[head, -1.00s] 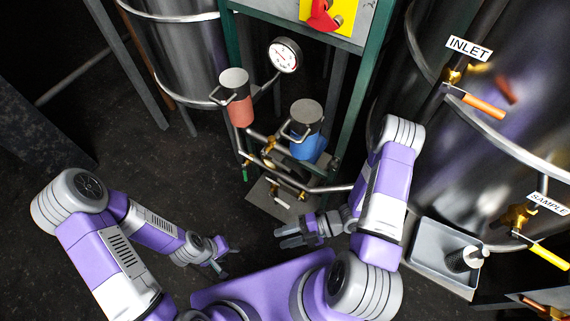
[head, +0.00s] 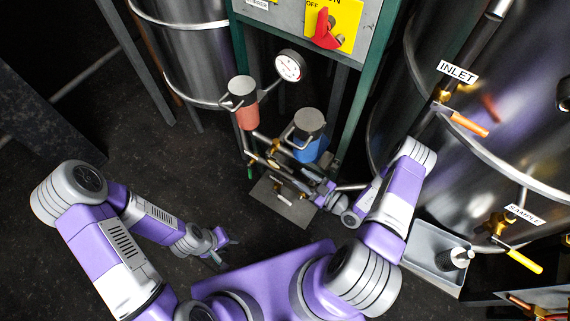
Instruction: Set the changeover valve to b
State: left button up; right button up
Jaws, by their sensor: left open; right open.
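A twin-canister assembly stands at the centre of the head view, with a red canister (head: 246,112) on the left and a blue canister (head: 310,148) on the right. Brass valve fittings (head: 273,163) and pipes sit between and below them. I cannot tell which fitting is the changeover valve, or read any a or b mark. My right gripper (head: 313,185) is open beside the lower pipework, below the blue canister. Its fingers partly merge with the pipes, so contact is unclear. My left gripper (head: 226,250) is open and empty, low over the floor at left.
A round gauge (head: 290,65) stands above the canisters. A panel with a red switch (head: 326,30) is behind. At right, a steel tank carries an INLET valve with an orange handle (head: 469,124) and a SAMPLE valve with a yellow handle (head: 524,262), above a grey tray (head: 424,243).

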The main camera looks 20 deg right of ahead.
jog(key=b, duration=0.1)
send_near(275, 159)
jog(key=x, duration=0.4)
jog(key=shift+w+a+f, duration=0.15)
jog(key=shift+a, duration=0.05)
grip_shut()
